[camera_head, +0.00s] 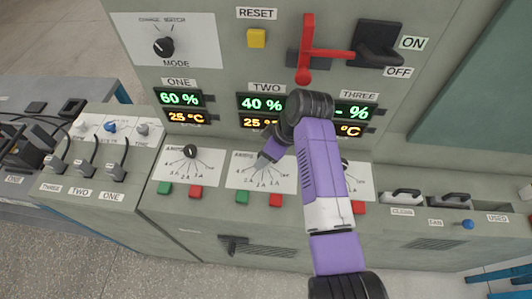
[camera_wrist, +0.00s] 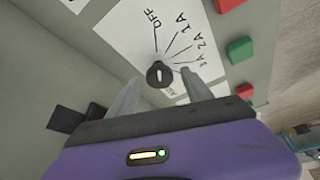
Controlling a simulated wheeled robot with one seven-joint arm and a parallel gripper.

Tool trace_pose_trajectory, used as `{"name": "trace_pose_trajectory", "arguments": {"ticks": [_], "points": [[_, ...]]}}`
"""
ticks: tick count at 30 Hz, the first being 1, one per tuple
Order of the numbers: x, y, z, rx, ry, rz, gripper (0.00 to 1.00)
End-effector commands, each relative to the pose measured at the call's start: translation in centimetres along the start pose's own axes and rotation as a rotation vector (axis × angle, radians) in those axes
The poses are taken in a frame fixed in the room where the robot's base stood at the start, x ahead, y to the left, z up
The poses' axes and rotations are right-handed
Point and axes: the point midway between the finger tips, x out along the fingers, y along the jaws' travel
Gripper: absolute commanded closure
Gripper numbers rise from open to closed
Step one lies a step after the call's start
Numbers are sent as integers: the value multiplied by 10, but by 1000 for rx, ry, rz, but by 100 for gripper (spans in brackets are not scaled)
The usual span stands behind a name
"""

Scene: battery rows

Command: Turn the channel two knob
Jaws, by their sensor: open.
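The channel two knob (camera_wrist: 160,73) is a small black dial with a white mark on a white card (camera_wrist: 122,36). The card is printed with lines and labels such as OFF, 1A and 2A. In the head view this card (camera_head: 245,181) sits below the TWO display (camera_head: 262,103), and my gripper hides the knob. My gripper (camera_head: 262,162) is open at the card. In the wrist view its two grey fingers stand on either side of the knob, with gaps visible between. I cannot tell which label the mark points to.
Green (camera_head: 242,197) and red (camera_head: 275,200) buttons sit just below the card. Similar dial cards lie left (camera_head: 188,167) and right, the right one partly behind my arm. Above are a red lever (camera_head: 308,45), a black ON/OFF switch (camera_head: 377,40) and a yellow reset button (camera_head: 256,38).

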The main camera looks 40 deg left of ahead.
Motion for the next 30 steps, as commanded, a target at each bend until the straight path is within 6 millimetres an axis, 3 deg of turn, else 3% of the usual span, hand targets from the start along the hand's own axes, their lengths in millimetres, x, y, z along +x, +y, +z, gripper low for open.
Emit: {"name": "trace_pose_trajectory", "arguments": {"ticks": [3, 18, 30], "points": [[-9, 1, 4, 1, 2, 3, 41], [-46, 0, 96, 2, 0, 2, 41], [-54, 0, 111, 0, 0, 0, 41]]}}
